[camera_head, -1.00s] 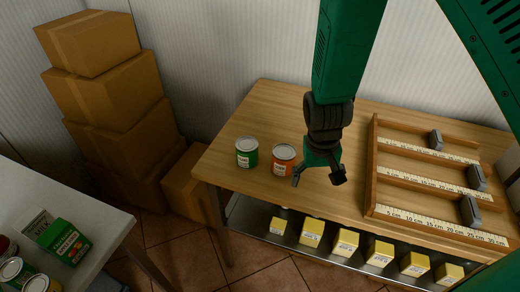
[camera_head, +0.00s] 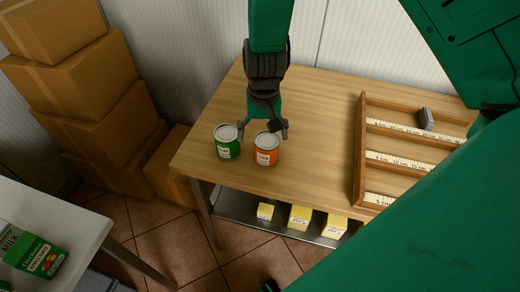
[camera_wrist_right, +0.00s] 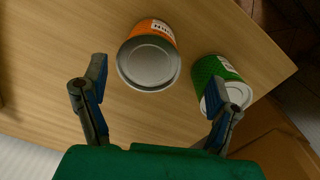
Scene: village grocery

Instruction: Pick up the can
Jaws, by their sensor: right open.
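An orange can (camera_head: 266,150) and a green can (camera_head: 228,143) stand upright side by side near the left front edge of the wooden table. My right gripper (camera_head: 264,127) is open and empty, pointing down just behind the cans, with its fingers spread to either side of the orange can's back. In the right wrist view the orange can (camera_wrist_right: 150,60) lies between and ahead of the open fingers (camera_wrist_right: 158,70). The green can (camera_wrist_right: 218,85) is partly covered by one finger there; I cannot tell whether they touch. My left gripper is not in view.
A wooden tray with rulers (camera_head: 360,150) stands on the table's right side. Yellow boxes (camera_head: 300,217) sit on the shelf below. Cardboard boxes (camera_head: 95,85) are stacked at left. A white table (camera_head: 75,225) holds a green box (camera_head: 38,258). My green arm covers the lower right.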

